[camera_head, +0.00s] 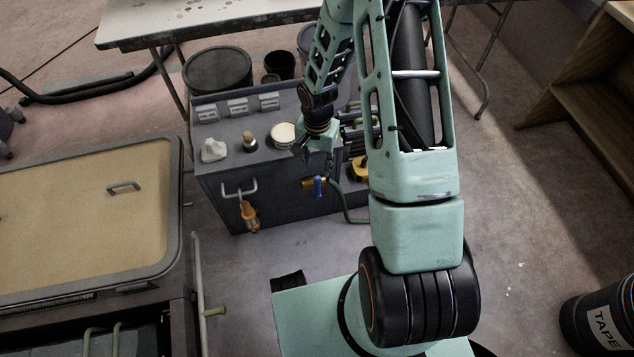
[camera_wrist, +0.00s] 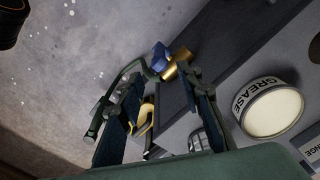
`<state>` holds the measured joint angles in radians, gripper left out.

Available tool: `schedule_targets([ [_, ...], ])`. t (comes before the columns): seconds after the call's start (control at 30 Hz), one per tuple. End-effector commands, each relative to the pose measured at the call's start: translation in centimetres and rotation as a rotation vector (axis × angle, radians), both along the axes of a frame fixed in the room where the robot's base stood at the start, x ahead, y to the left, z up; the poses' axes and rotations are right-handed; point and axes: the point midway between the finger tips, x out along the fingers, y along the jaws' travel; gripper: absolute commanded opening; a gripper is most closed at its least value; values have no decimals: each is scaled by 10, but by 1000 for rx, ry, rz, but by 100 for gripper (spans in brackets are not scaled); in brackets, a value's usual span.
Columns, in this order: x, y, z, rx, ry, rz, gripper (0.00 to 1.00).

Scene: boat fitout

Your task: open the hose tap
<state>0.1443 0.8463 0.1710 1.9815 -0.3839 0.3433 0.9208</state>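The hose tap (camera_head: 308,183) is a brass fitting on the front of the grey cabinet, near its right end. Its blue handle (camera_head: 318,187) hangs down in the head view. In the wrist view the brass body (camera_wrist: 177,66) and blue handle (camera_wrist: 160,57) lie just beyond my fingertips. A green hose (camera_head: 345,205) runs down from beside the tap. My gripper (camera_head: 314,160) is above the tap, pointing down. In the wrist view the fingers of my gripper (camera_wrist: 163,82) are apart with nothing held. Whether a fingertip touches the tap cannot be told.
The grey cabinet (camera_head: 280,202) carries a grease tin (camera_head: 284,134), a white object (camera_head: 213,150) and a knob-like item (camera_head: 249,142). A yellow object (camera_head: 359,169) is right of the tap.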

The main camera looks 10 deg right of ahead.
Motion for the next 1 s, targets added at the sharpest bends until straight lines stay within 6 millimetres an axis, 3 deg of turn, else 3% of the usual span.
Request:
schedule_targets([
  [0.2,-1,0,-46,0,4,0,33],
  [0.43,-1,0,-82,-1,2,-1,33],
  [0.6,0,0,-93,-1,1,-1,33],
  [0.9,0,0,-94,-1,0,-1,33],
  [1.0,0,0,-94,-1,1,-1,23],
])
